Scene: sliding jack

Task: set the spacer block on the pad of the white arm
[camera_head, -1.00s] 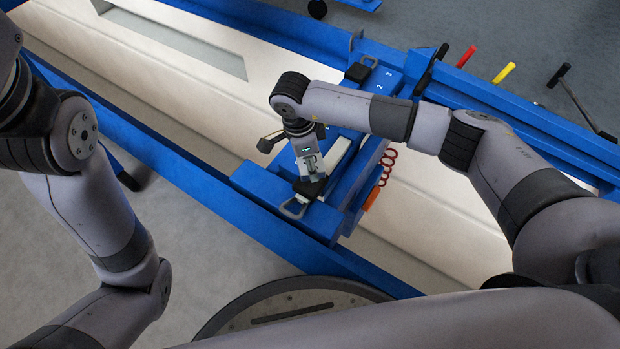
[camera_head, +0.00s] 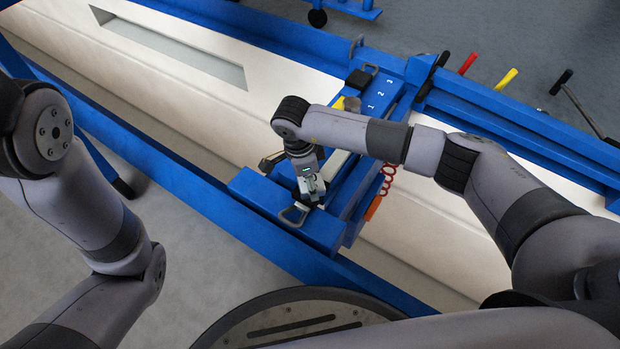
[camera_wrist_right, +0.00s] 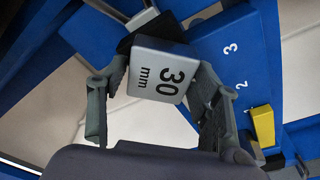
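The spacer block, a pale grey block marked "30 mm" (camera_wrist_right: 163,70), sits between the fingers of my right gripper (camera_wrist_right: 160,88) in the right wrist view, with a finger against each side. In the head view this gripper (camera_head: 312,188) is over the near end of the blue jack carriage (camera_head: 262,192), beside a metal loop. The block is not clear there. A pale bar (camera_head: 338,162), perhaps the white arm, shows partly behind my gripper; its pad cannot be told apart.
The blue carriage carries the numbers 1, 2, 3 (camera_head: 380,95) and a yellow block (camera_wrist_right: 262,125). A black pad (camera_head: 358,78) is at its far end. A red coiled hose (camera_head: 387,180) hangs at its right side. Blue rails (camera_head: 170,150) flank the pale pit.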

